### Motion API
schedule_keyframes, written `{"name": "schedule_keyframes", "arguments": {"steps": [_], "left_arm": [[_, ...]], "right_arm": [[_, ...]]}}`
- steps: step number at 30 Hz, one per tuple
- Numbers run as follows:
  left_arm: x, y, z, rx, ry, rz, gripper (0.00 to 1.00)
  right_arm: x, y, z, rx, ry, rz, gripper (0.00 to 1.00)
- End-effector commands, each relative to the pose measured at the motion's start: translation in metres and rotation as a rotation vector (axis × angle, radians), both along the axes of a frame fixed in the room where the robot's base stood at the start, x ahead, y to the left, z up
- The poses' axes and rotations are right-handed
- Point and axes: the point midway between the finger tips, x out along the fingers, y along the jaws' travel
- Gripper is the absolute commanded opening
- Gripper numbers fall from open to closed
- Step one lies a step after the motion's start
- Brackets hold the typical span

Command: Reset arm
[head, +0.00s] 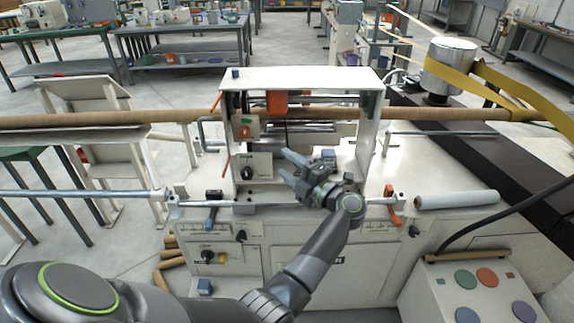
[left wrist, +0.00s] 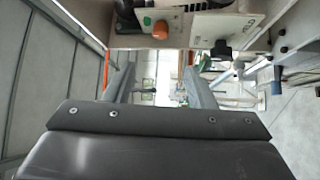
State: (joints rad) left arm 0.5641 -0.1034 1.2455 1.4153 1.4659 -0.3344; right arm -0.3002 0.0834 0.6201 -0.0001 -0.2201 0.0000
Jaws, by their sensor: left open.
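My left arm reaches in from the lower left of the head view. Its gripper (head: 284,166) is in front of the white winder frame (head: 300,77), above the pale machine top. The two fingers are apart and point left, with nothing between them. In the left wrist view the fingers (left wrist: 157,78) are also spread, with an empty gap and a panel with an orange knob (left wrist: 160,30) beyond them. I cannot tell whether the gripper touches the machine. My right gripper is in neither view.
A long brown tube (head: 100,118) runs across through the frame. Orange (head: 395,204) and blue (head: 212,210) handles stand at the front edge. A grey roll (head: 457,200) lies at the right. A button panel (head: 475,295) stands lower right. A yellow belt (head: 497,82) wraps a metal drum (head: 447,68).

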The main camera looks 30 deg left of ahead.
Motion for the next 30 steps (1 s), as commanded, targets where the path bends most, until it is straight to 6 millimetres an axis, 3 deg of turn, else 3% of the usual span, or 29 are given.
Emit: {"name": "schedule_keyframes", "arguments": {"steps": [6, 12, 17, 20, 23, 26, 30], "left_arm": [[0.000, 0.000, 0.000, 0.000, 0.000, 0.000, 0.50], [0.000, 0.000, -0.001, 0.001, 0.002, -0.001, 0.50], [0.002, 0.005, -0.020, 0.093, 0.062, -0.054, 0.50], [0.005, 0.006, -0.056, 0.234, 0.172, -0.164, 0.50], [0.005, 0.000, -0.113, 0.391, 0.343, -0.333, 0.50], [-0.006, -0.010, -0.185, 0.507, 0.547, -0.529, 0.50], [-0.041, -0.024, -0.284, 0.587, 0.817, -0.777, 0.50]], "right_arm": [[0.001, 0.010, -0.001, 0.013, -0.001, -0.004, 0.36], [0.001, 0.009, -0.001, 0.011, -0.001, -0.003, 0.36], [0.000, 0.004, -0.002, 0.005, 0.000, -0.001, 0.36], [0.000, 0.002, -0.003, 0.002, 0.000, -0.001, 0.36], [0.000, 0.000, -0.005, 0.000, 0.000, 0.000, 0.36], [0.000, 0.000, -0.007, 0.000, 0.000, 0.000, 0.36], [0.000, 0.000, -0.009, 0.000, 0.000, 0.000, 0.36]]}}
